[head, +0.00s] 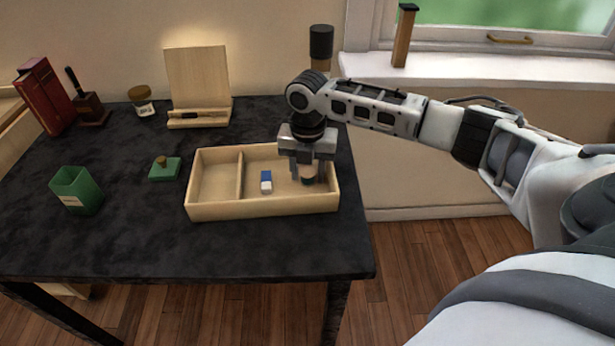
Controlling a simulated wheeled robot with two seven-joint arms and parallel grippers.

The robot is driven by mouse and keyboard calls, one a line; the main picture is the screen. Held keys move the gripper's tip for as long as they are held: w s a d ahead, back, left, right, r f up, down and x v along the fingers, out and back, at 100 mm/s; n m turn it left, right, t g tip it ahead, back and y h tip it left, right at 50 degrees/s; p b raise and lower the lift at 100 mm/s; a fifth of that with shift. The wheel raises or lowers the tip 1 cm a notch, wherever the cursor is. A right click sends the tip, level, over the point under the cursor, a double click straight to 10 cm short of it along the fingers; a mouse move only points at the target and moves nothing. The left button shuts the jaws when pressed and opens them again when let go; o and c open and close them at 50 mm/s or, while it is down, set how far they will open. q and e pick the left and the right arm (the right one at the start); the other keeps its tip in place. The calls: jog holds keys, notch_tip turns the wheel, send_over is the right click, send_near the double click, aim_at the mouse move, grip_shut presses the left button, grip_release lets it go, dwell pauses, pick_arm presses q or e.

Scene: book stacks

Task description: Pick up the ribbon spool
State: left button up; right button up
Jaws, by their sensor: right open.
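A wooden tray (262,209) with two compartments stands on the dark table. In its right compartment, beneath my right gripper, is a small tan and dark green thing (308,180). It looks like the ribbon spool, but the gripper hides much of it. My right gripper (307,169) points down into the right compartment, its open fingers on either side of this thing. I cannot tell whether they touch it. My left gripper is not in view.
A blue and white eraser (266,182) lies left of the gripper in the same compartment. The left compartment is empty. A green box (77,191), a green lidded piece (164,169) and a wooden stand (197,80) are on the table. The table front is clear.

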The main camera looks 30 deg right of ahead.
jog(key=c, duration=0.7)
jog(key=shift+r, duration=0.1)
